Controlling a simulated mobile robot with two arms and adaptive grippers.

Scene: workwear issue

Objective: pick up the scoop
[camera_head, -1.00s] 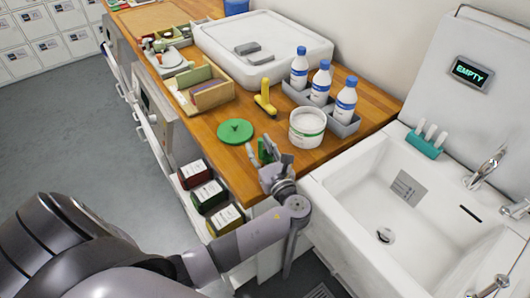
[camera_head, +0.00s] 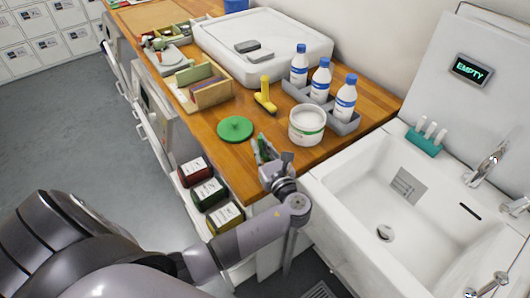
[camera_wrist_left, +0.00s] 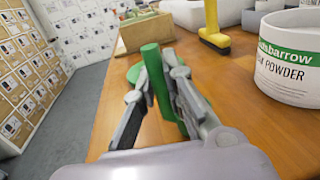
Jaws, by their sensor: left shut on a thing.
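The green scoop (camera_wrist_left: 157,85) stands up between the fingers of my left gripper (camera_wrist_left: 160,98) in the left wrist view, its handle top showing above them. The fingers are shut on it. In the head view my left gripper (camera_head: 268,155) is at the front edge of the wooden counter, and only a little green shows between its fingers. My right gripper is out of view.
A round green lid (camera_head: 235,129) lies left of the gripper. A yellow-handled tool (camera_head: 265,95) and a grey rack (camera_head: 343,127) of white bottles with blue caps stand behind. A wooden box (camera_head: 210,92) is farther left. The white sink (camera_head: 345,180) is at right.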

